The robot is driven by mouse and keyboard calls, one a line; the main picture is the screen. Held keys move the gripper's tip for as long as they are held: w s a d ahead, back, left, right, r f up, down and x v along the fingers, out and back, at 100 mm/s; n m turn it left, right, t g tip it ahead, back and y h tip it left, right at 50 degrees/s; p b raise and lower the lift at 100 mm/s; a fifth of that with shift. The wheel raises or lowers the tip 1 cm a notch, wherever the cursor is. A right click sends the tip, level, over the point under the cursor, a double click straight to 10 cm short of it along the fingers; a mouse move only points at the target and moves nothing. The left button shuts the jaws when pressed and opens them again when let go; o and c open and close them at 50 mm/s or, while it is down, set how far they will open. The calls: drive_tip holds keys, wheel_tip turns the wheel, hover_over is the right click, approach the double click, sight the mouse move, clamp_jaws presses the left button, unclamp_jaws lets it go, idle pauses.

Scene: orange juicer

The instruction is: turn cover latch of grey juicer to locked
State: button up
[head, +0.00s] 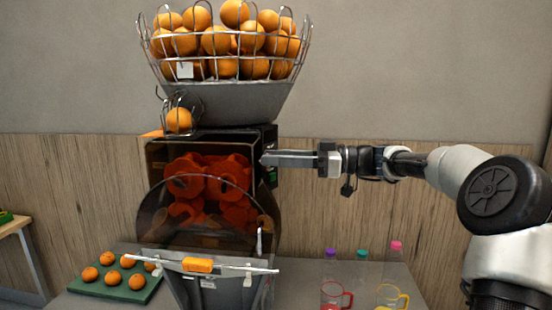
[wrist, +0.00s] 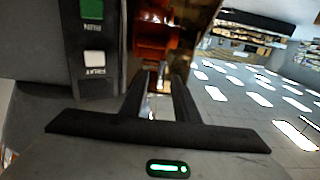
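The grey juicer (head: 210,146) stands on the counter with its see-through front cover (head: 155,222) over the dark chamber with orange-red drums. I cannot clearly make out the cover latch; an orange piece (head: 198,265) sits on a metal bar low at the front, and I cannot tell whether it is the latch. My gripper (head: 266,159) is level at the juicer's right side, close to the front edge of the housing. In the wrist view its two fingers (wrist: 163,78) stand apart, with a small shiny part visible between them. I cannot tell whether they touch it.
A wire basket (head: 225,70) of oranges tops the juicer. A side panel carries a green button (wrist: 92,9) and a white button (wrist: 94,57). A green tray (head: 118,284) with oranges is at left; mugs (head: 332,296) and capped bottles (head: 395,252) are at right.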

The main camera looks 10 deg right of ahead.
clamp_jaws()
drive_tip(key=shift+m, duration=0.3)
drive_tip(key=m, duration=0.2)
drive_tip(key=m+p, duration=0.1)
drive_tip(key=m, duration=0.1)
drive_tip(key=m+p, duration=0.1)
drive_tip(key=m, duration=0.2)
drive_tip(key=shift+w, duration=0.35)
drive_tip(key=m+p, duration=0.1)
drive_tip(key=m, duration=0.1)
drive_tip(key=m+p, duration=0.2)
drive_tip(key=m, duration=0.1)
drive_tip(key=shift+w+d+f+m, duration=0.1)
drive_tip(key=shift+w+f+m, duration=0.1)
drive_tip(key=shift+m, duration=0.1)
drive_tip(key=m+p, duration=0.3)
drive_tip(key=m, duration=0.1)
drive_tip(key=shift+f+m+p, duration=0.3)
drive_tip(key=shift+f+p, duration=0.05)
drive_tip(key=shift+p, duration=0.05)
drive_tip(key=shift+f, duration=0.1)
